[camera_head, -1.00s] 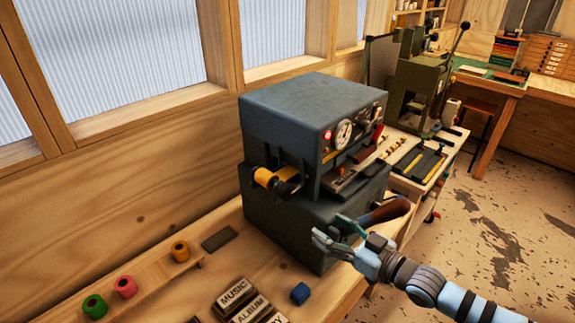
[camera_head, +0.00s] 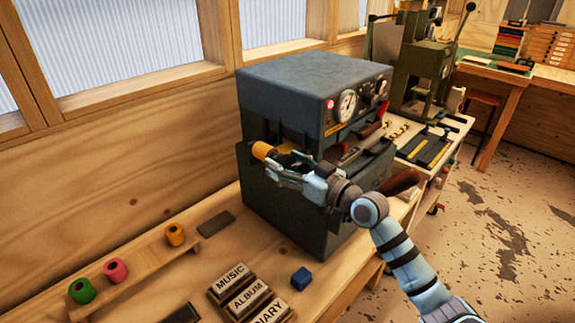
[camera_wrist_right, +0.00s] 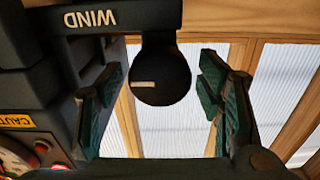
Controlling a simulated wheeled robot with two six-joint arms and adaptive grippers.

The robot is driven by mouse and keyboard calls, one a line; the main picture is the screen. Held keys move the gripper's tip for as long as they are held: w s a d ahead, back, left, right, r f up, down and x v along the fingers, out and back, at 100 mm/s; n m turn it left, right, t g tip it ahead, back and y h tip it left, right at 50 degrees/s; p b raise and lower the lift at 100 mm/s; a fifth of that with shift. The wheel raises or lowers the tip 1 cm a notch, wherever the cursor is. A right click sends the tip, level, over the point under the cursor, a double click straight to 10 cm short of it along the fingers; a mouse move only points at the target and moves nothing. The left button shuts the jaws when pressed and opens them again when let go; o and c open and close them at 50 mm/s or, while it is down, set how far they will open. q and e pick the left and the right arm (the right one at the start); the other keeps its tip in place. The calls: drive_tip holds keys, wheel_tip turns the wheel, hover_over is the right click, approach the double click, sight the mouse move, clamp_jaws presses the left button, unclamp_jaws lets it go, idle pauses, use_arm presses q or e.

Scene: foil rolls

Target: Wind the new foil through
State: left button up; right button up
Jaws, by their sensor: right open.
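The dark grey foil machine (camera_head: 285,210) stands on the wooden bench against the wall. A gold foil roll (camera_head: 262,150) sits on its left side. In the right wrist view a round black knob (camera_wrist_right: 160,78) with a pale mark hangs under a dark arm lettered WIND (camera_wrist_right: 90,19). My right gripper (camera_head: 283,169) is at the machine's left front, close to the gold roll. In the right wrist view its open green-padded fingers (camera_wrist_right: 158,92) stand on either side of the knob, with gaps showing. My gripper partly hides the knob in the head view. My left gripper is not in view.
Green (camera_head: 81,290), pink (camera_head: 115,271) and orange (camera_head: 175,235) rolls stand on a wooden rail (camera_head: 147,258). Lettered blocks (camera_head: 247,296), a blue cube (camera_head: 301,278) and a dark plate (camera_head: 216,223) lie on the bench. A wooden handle (camera_head: 401,181) juts from the machine's front.

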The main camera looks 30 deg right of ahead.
drive_tip(key=c, duration=1.2)
drive_tip(key=shift+m, duration=0.4)
drive_tip(key=m+p, duration=0.2)
drive_tip(key=m, duration=0.1)
drive_tip(key=shift+d+m, duration=0.1)
drive_tip(key=shift+m, duration=0.3)
drive_tip(key=m+p, duration=0.2)
drive_tip(key=m, duration=0.3)
drive_tip(key=shift+w+d, duration=0.1)
drive_tip(key=m+p, duration=0.1)
drive_tip(key=m, duration=0.4)
drive_tip(key=shift+d+f+p, duration=0.1)
drive_tip(key=shift+p, duration=0.2)
drive_tip(key=m+p, duration=0.1)
drive_tip(key=m, duration=0.4)
drive_tip(key=shift+f+p, duration=0.15)
drive_tip(key=shift+p, duration=0.15)
